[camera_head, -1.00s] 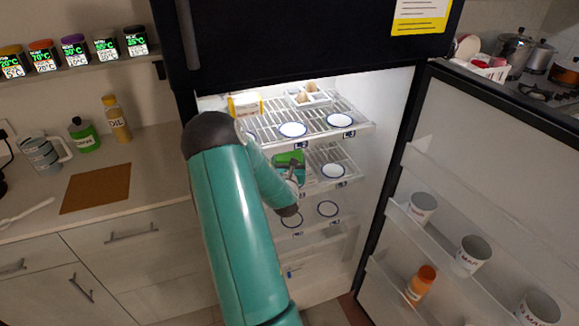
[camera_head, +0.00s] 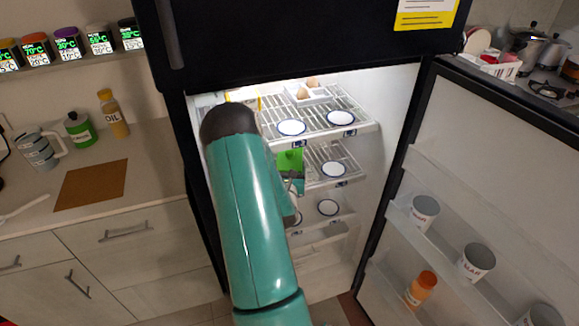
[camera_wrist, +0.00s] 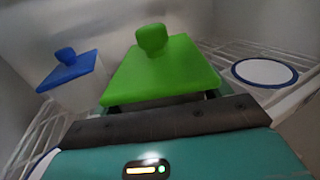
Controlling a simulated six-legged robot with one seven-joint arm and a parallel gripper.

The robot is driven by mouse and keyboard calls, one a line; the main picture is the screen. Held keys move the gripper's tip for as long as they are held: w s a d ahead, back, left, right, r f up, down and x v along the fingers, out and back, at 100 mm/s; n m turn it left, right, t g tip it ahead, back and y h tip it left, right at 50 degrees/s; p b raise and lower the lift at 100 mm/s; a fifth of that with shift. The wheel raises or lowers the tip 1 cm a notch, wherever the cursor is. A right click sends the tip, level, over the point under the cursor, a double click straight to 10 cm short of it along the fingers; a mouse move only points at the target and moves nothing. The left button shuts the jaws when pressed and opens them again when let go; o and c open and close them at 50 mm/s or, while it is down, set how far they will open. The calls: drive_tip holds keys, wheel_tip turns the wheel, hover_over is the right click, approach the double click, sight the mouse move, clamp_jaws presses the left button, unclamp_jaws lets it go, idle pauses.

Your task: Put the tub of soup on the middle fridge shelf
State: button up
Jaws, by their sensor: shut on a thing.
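A tub with a bright green lid and knob (camera_wrist: 165,68) is held in my gripper (camera_wrist: 170,112), at the front of the wrist view. No label on it can be read. In the head view the green tub (camera_head: 289,160) is at the level of the middle fridge shelf (camera_head: 318,182), left of a blue-rimmed white disc (camera_head: 333,169). My gripper (camera_head: 294,180) there is mostly hidden behind my teal arm. I cannot tell whether the tub touches the shelf. A similar blue-rimmed disc (camera_wrist: 264,71) lies right of the tub in the wrist view.
A blue-lidded tub (camera_wrist: 72,72) stands close behind the green tub's left side. The top wire shelf (camera_head: 345,130) hangs above, holding an egg tray (camera_head: 306,95). The open fridge door (camera_head: 480,170) with mugs stands at right; the fridge's black side edge is at left.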

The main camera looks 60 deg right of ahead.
drive_tip(key=shift+w+d+f, duration=0.1)
drive_tip(key=shift+w+f, duration=0.05)
drive_tip(key=shift+f, duration=0.15)
drive_tip(key=o, duration=2)
drive_tip(key=shift+f, duration=0.1)
drive_tip(key=shift+r, duration=0.3)
drive_tip(key=v, duration=1.2)
drive_tip(key=shift+f, duration=0.1)
